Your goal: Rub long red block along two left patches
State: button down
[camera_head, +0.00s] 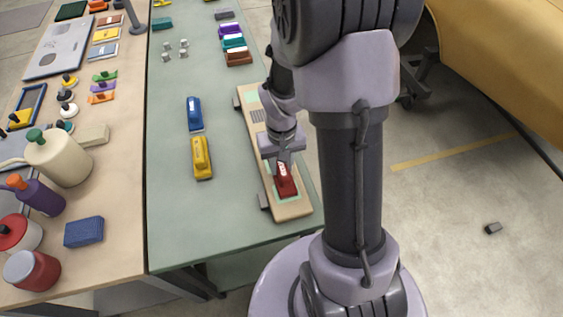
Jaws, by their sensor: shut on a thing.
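My gripper (284,158) is shut on a red block (286,183) with a pale label. The block is upright on, or just above, the near end of a long wooden board (293,211); I cannot tell whether it touches. A pale green patch shows around the block, partly covered by it. Farther up the board are a grey hatched patch (258,116) and a pale patch (253,97). My arm and gripper hide the middle of the board. A blue block (195,114) and a yellow block (202,158) lie on the green table left of the board.
The green table (210,220) is clear at its near end. Purple, teal and brown blocks (234,44) sit farther back. The wooden table at left holds jars, a blue sponge (84,232) and several tools. A yellow vehicle body (510,60) stands at right.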

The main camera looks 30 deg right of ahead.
jog(key=shift+f+b, duration=0.55)
dwell(1.2)
jog(key=shift+s, duration=0.15)
